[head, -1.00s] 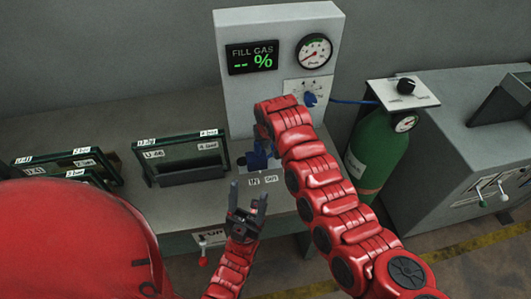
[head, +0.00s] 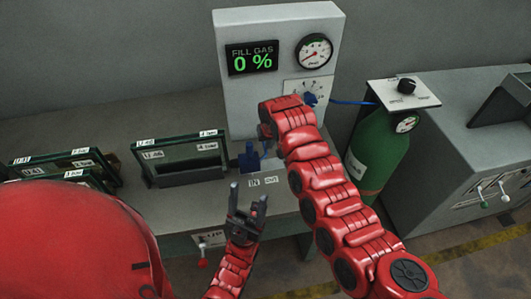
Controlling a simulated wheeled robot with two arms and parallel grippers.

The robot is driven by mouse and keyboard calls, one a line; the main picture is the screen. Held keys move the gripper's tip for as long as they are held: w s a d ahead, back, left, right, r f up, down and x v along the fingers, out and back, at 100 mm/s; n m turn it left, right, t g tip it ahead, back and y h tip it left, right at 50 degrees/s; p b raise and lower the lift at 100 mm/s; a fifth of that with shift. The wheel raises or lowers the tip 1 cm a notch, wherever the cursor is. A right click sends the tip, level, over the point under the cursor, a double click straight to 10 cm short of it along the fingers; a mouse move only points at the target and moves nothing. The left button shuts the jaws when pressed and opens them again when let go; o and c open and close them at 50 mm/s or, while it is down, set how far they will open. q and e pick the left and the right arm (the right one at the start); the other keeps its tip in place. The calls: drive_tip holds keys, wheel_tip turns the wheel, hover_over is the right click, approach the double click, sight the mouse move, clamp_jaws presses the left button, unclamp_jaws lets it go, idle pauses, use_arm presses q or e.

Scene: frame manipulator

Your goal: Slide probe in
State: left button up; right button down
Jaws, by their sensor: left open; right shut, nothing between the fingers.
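The blue probe (head: 249,158) stands at the right end of the green-edged glass frame (head: 140,168) on the bench, close against it. How deep it sits in the frame cannot be told. My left gripper (head: 248,196) is open and empty, below and in front of the probe, apart from it. My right gripper (head: 265,132) is just above and right of the probe, mostly hidden by its own wrist. It is shut with nothing seen in it.
A round gauge (head: 314,52) and a blue knob (head: 310,99) are on the panel. A green gas bottle (head: 376,150) stands at right. IN and OUT labels (head: 262,181) mark the bench edge.

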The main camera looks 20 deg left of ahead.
drive_tip(key=s+p+v, duration=0.1)
drive_tip(key=v, duration=0.7)
drive_tip(key=shift+s+a+r, duration=0.15)
drive_tip(key=shift+s+r, duration=0.1)
idle(0.5)
